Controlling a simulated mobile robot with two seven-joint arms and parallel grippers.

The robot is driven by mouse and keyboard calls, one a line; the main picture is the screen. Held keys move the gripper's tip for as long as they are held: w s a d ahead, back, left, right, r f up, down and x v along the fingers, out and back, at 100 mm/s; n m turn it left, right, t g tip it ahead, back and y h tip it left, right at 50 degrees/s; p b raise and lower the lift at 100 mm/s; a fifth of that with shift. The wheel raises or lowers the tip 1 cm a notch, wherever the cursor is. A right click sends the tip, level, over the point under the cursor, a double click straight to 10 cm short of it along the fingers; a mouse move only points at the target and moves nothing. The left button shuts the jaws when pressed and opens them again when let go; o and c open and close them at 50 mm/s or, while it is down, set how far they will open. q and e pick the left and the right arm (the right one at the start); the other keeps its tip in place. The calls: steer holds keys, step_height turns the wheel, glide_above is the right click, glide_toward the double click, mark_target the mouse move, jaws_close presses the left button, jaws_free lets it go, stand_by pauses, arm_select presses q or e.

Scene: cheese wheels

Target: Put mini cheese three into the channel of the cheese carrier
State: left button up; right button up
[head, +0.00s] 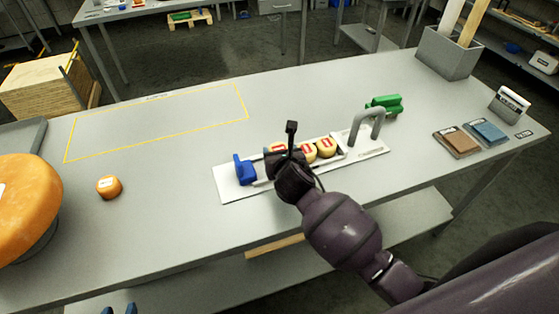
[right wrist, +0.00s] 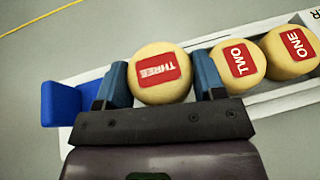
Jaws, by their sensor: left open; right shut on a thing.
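Mini cheese three (right wrist: 160,73), a pale yellow round with a red label, is between the blue-padded fingers of my right gripper (right wrist: 166,85), which is shut on it. It is over or in the white cheese carrier's channel (head: 231,187), beside mini cheese two (right wrist: 238,68); its seating depth is unclear. Mini cheese one (right wrist: 292,53) is beyond two. The carrier has a blue end block (head: 244,169) and a grey handle (head: 367,124). In the head view my right gripper (head: 287,157) partly hides mini cheese three (head: 276,148). My left gripper (head: 119,309) is open at the bottom edge.
A large orange cheese wheel (head: 25,205) and a small orange cheese (head: 109,187) are at left. A yellow outline (head: 155,98) marks clear tabletop. A green object (head: 385,103) is behind the carrier. Brown and blue pads (head: 474,138) and a grey bin (head: 447,54) are at right.

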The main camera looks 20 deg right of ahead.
arm_select(q)
steer(key=shift+f, duration=0.35)
arm_select(e)
steer(key=shift+f, duration=1.45)
arm_select(q)
steer(key=shift+s, duration=0.1)
steer(key=shift+s+f, duration=0.15)
steer(key=shift+f, duration=0.05)
arm_select(e)
steer(key=o, duration=0.7)
steer(key=shift+f, duration=0.1)
steer(key=v, duration=1.1)
steer(key=shift+w+p, duration=0.1)
steer(key=shift+p, duration=0.3)
arm_select(q)
steer(key=shift+w+r, duration=0.2)
steer(key=shift+r, duration=0.6)
arm_select(e)
steer(key=shift+s+r, duration=0.35)
steer(key=shift+s, duration=0.25)
arm_select(q)
steer(key=shift+s+f, duration=0.15)
steer(key=shift+s, duration=0.05)
